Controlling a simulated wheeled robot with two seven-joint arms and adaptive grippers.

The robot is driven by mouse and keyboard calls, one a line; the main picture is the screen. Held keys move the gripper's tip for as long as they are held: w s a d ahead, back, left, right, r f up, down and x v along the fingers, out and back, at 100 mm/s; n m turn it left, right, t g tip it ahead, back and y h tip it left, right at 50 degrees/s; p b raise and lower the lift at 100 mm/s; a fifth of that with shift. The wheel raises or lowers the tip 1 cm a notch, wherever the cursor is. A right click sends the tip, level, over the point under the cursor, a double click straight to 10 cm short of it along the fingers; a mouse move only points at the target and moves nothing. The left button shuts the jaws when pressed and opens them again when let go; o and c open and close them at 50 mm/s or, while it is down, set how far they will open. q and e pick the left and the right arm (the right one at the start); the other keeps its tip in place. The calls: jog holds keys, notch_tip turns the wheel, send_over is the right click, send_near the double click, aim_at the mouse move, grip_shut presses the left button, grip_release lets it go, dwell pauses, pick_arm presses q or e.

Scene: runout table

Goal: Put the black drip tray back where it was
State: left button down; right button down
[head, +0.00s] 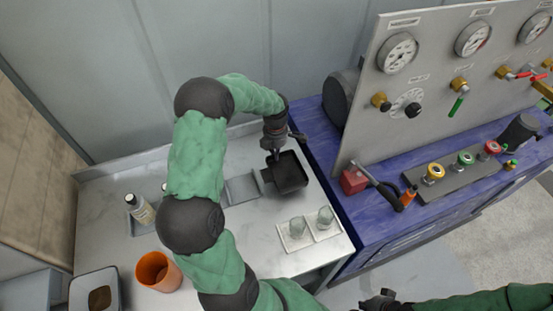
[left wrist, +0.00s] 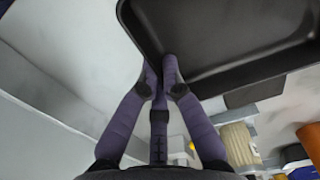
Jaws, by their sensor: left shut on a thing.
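The black drip tray (head: 289,174) is a shallow square pan with a raised rim, at the right part of the white table. My left gripper (head: 274,156) is shut on its rim at the far left side. In the left wrist view the tray (left wrist: 235,50) fills the upper right, and the fingertips (left wrist: 163,72) pinch its edge. I cannot tell whether the tray touches the table or hangs just above it. My right gripper (head: 379,299) is at the bottom edge, away from the table; its fingers are too small to read.
A flat grey plate (head: 242,188) lies left of the tray. Two glasses (head: 297,227) (head: 325,217) stand on white squares in front. An orange cup (head: 157,270), a bottle (head: 141,209) and a dark-filled container (head: 97,291) stand left. The blue bench (head: 315,150) with a gauge panel (head: 440,90) borders the right.

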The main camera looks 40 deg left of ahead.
pick_arm(q)
jog(key=shift+w+a+f, duration=0.2)
jog(key=shift+w+f, duration=0.2)
jog(key=shift+f, duration=0.15)
jog(key=shift+f+b, duration=0.3)
jog(key=shift+f, duration=1.2)
jog(key=shift+f, duration=0.1)
jog(key=c, duration=1.4)
grip_release()
